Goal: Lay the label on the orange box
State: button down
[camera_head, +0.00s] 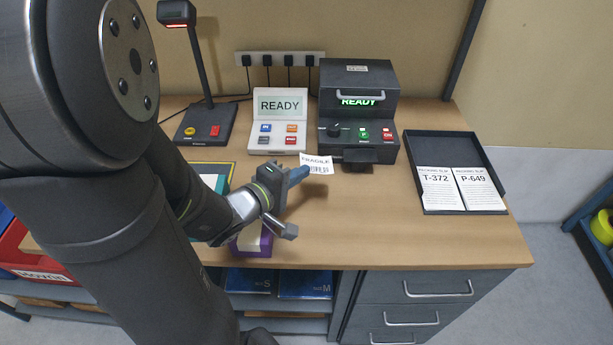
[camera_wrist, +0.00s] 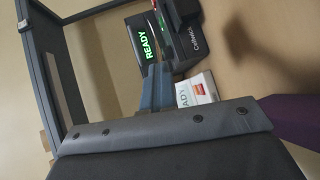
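The label (camera_head: 316,163) is a small white slip printed FRAGILE, in the head view to the left of the printer's front tray. My gripper (camera_head: 299,174) has its blue fingers together at the label's left edge and holds it above the table. In the wrist view, the fingers (camera_wrist: 157,88) look closed; the label cannot be made out clearly there. I see no orange box in either view; my arm hides part of the table's left side. A purple box (camera_head: 262,242) with a pale top stands at the table's front edge, partly behind my wrist.
A black label printer (camera_head: 358,95) and a white READY console (camera_head: 279,120) stand at the back. A black tray (camera_head: 428,148) with two packing slips lies right. A scanner stand (camera_head: 205,125) is back left. A red bin (camera_head: 28,252) is far left. The table's front right is clear.

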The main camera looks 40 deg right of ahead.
jog(key=w+a+r+n+t+y, duration=0.3)
jog(key=w+a+n+t+y, duration=0.65)
jog(key=w+a+n, duration=0.75)
jog(key=w+a+n+t+y, duration=0.1)
jog(key=w+a+n+y, duration=0.15)
jog(key=a, duration=0.35)
jog(key=w+a+n+t+y, duration=0.1)
jog(key=w+a+n+y, duration=0.2)
jog(key=a, duration=0.4)
jog(key=shift+n, duration=0.45)
jog(key=shift+s+d+f, duration=0.1)
jog(key=shift+s+f, duration=0.05)
jog(key=shift+f, duration=0.8)
jog(key=shift+s+a+f, duration=0.1)
jog(key=shift+s+f, duration=0.1)
jog(key=shift+f, duration=0.8)
jog(key=shift+s+d+f, duration=0.1)
jog(key=shift+s+f, duration=0.05)
jog(key=shift+f, duration=0.8)
jog(key=c, duration=1.6)
grip_release()
jog(key=shift+c, duration=0.2)
jog(key=shift+s+d, duration=1)
jog(key=shift+d, duration=0.15)
